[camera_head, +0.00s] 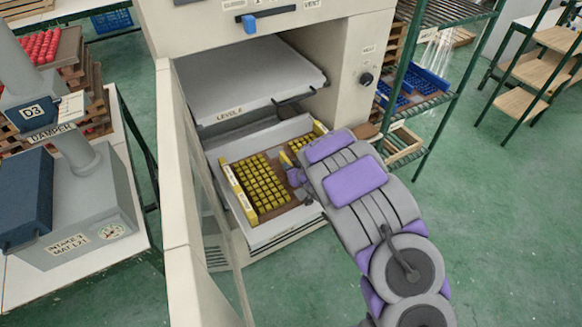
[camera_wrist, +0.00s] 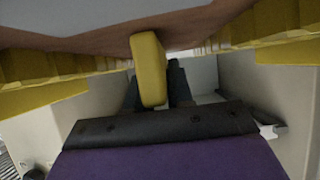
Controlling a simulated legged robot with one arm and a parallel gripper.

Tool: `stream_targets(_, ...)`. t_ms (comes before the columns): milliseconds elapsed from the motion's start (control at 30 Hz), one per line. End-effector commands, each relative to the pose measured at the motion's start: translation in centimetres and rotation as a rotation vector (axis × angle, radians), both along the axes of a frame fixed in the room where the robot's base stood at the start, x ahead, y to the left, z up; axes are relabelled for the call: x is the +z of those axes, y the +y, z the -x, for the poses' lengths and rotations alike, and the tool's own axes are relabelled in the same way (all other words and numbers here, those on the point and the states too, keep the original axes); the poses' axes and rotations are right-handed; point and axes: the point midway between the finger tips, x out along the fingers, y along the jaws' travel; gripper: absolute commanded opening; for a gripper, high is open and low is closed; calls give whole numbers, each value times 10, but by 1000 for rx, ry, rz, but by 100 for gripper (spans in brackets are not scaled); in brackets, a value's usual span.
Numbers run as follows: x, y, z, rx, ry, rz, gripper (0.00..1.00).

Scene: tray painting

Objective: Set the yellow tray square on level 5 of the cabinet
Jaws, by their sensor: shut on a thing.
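The yellow tray (camera_head: 286,214) is a brown board with rows of small yellow blocks and yellow side rails. It is in the lower opening of the cabinet (camera_head: 345,70), over a pale lower shelf (camera_head: 262,237). I cannot tell whether it touches that shelf. My gripper (camera_head: 296,180) reaches in from the right at the tray's near right side. In the wrist view it is shut on a yellow tab (camera_wrist: 149,68) of the tray, with the tray's brown board (camera_wrist: 90,42) above. The shelf plate (camera_head: 245,85) above carries a "LEVEL" label with an unclear number.
The cabinet's open door (camera_head: 180,160) stands close along the left. A blue latch (camera_head: 249,24) and a knob (camera_head: 366,79) are on the cabinet front. A grey damper unit (camera_head: 85,205) is at left, and a green rack (camera_head: 425,100) at right.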

Motion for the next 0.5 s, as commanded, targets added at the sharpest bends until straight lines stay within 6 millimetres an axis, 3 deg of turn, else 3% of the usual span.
stream_targets(67, 2, 1, -1, 2, -3, -1, 0)
stream_targets(100, 2, 1, 0, 3, -2, 0, 23)
stream_targets(300, 1, 0, -1, 3, -1, 0, 42)
stream_targets(500, 1, -2, -1, 2, 0, -1, 47)
